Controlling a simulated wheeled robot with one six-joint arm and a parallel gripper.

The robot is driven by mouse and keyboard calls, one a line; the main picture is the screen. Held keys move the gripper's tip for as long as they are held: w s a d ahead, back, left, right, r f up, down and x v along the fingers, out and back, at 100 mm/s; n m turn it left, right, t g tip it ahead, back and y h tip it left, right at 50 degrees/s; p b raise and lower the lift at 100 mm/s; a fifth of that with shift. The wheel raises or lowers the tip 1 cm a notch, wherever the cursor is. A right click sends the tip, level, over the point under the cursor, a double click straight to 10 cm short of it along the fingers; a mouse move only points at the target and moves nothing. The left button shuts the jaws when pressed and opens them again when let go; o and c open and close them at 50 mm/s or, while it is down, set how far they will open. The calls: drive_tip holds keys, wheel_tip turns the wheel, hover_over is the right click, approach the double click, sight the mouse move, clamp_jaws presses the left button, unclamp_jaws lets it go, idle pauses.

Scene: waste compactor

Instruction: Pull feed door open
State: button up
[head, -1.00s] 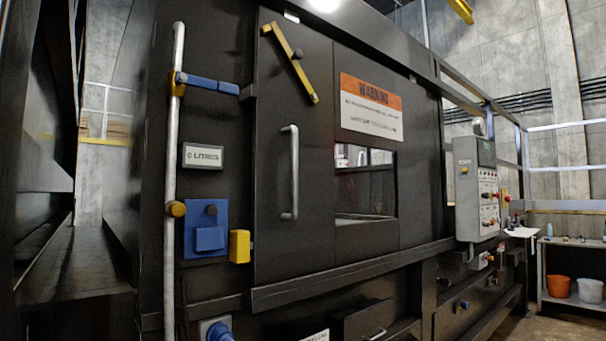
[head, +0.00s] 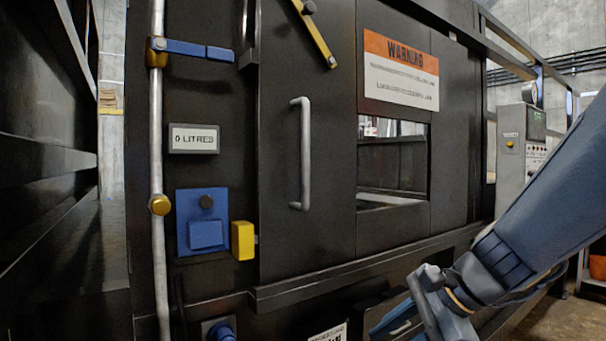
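The feed door (head: 285,95) is a black panel in the front of the machine, and it looks shut. A grey vertical bar handle (head: 305,155) is fixed on it. A yellow bar (head: 318,36) sits slanted near the door's top. My gripper (head: 402,318) is at the lower right, below and to the right of the handle and apart from it. Its fingers are partly cut off by the frame's bottom edge, and whether they are open is unclear.
A window (head: 392,165) and a warning sign (head: 400,72) are right of the handle. A silver vertical pole (head: 157,110), blue latch (head: 200,49), blue box (head: 203,222) and yellow block (head: 243,240) are on the left. A ledge (head: 330,275) runs below the door. A control box (head: 513,155) stands right.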

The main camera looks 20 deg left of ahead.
drive_tip(key=w+a+r+m+t+y+p, duration=0.2)
drive_tip(key=w+a+r+m+y, duration=0.15)
drive_tip(key=r, duration=0.75)
drive_tip(key=w+a+r+m+t+y+p, duration=0.1)
drive_tip(key=w+a+r+m+t+y, duration=0.2)
drive_tip(key=r, duration=0.8)
drive_tip(key=w+a+r+m+t+y+p, duration=0.1)
drive_tip(key=w+a+r+m+y+p, duration=0.3)
drive_tip(key=r, duration=0.8)
drive_tip(key=w+a+h, duration=0.2)
drive_tip(key=a, duration=0.5)
drive_tip(key=shift+w+a+f, duration=0.25)
drive_tip(key=shift+a+f, duration=0.05)
drive_tip(key=shift+a, duration=0.05)
clamp_jaws()
